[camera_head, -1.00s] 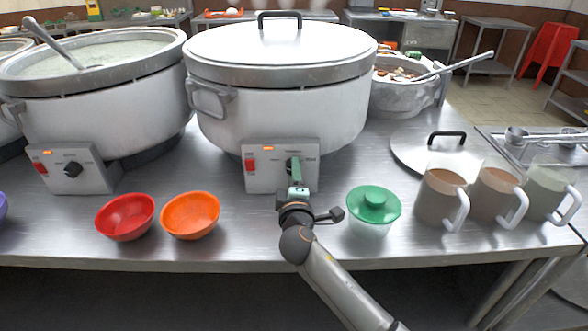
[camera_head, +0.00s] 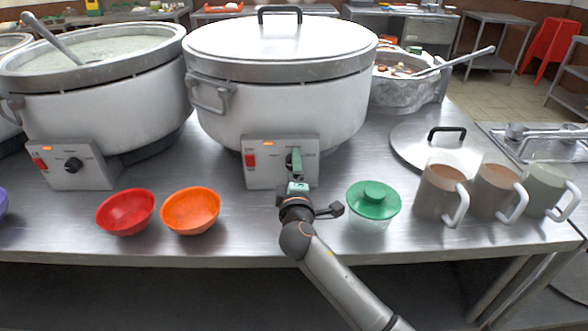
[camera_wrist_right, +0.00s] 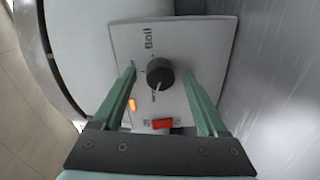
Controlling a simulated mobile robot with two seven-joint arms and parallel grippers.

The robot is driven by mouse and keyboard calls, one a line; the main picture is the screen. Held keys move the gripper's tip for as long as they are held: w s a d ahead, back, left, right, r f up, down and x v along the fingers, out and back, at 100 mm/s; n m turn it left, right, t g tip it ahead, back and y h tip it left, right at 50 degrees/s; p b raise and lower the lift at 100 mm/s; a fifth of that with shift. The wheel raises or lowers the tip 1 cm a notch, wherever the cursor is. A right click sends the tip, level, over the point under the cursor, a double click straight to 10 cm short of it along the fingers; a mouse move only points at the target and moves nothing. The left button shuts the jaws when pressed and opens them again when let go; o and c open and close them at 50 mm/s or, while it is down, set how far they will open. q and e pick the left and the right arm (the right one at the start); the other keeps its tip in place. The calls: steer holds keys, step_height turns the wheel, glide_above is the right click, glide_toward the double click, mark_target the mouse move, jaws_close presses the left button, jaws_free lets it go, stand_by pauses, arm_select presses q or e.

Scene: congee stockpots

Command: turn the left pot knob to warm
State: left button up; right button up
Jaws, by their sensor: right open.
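The open pot (camera_head: 100,102) of pale congee stands at the left in the head view; its control box carries a black knob (camera_head: 73,165). The lidded pot (camera_head: 275,110) in the middle has a control box (camera_head: 263,172) with a lit orange light and red switch. My right gripper (camera_head: 295,162) is at this middle box, its fingers hiding most of the knob there. In the right wrist view, that dark round knob (camera_wrist_right: 160,73) sits between my open green fingers, with gaps on both sides. Its white mark points toward the red switch side; "Boil" is printed opposite. My left gripper is out of view.
Red (camera_head: 125,213) and orange (camera_head: 190,211) bowls stand left of my right arm.

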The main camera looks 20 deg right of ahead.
steer(key=shift+s, duration=0.1)
steer(key=v, duration=1.2)
steer(key=shift+s, duration=0.15)
steer(key=shift+a, duration=0.1)
